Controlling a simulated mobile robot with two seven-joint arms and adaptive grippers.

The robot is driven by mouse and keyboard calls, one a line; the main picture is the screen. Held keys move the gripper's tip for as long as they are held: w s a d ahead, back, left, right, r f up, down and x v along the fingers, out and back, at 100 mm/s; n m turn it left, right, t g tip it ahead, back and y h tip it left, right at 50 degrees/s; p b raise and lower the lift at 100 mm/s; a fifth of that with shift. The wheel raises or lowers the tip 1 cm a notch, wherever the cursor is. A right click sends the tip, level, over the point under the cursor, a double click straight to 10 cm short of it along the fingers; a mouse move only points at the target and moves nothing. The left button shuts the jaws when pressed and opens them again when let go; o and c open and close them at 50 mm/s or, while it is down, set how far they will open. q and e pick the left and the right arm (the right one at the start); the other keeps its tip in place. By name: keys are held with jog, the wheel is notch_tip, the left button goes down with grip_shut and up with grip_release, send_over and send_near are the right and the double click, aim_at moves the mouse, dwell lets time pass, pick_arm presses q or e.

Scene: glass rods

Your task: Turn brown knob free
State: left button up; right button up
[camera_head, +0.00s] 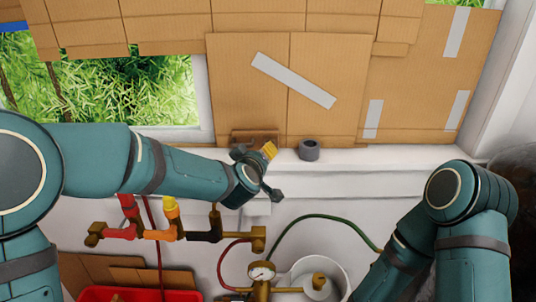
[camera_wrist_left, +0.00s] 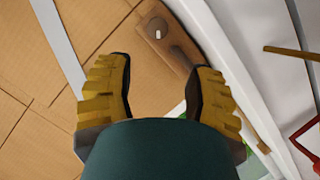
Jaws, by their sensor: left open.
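The brown knob (camera_wrist_left: 157,30) is round, with a pale mark on its face. It sits at the end of a brown fitting (camera_wrist_left: 185,48) in the left wrist view. In the head view the brown fitting (camera_head: 250,135) shows at the window's bottom edge, partly behind my left gripper (camera_head: 264,155). In the left wrist view my left gripper (camera_wrist_left: 160,68) is open, its ridged yellow fingers wide apart. The knob lies beyond the fingertips, between their lines, apart from both. My right arm is at the lower right of the head view; its gripper is out of frame.
A grey tape roll (camera_head: 309,151) stands on the white sill, right of my left gripper. Cardboard (camera_head: 320,60) covers the window behind. Below are pipes with valves (camera_head: 170,225), a gauge (camera_head: 262,272), a green hose (camera_head: 322,217) and a red bin (camera_head: 140,295).

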pick_arm(q)
jog(key=x, duration=1.3)
jog(key=shift+w+d+r, duration=0.1)
jog(key=shift+w+r, duration=0.05)
jog(key=shift+w, duration=0.2)
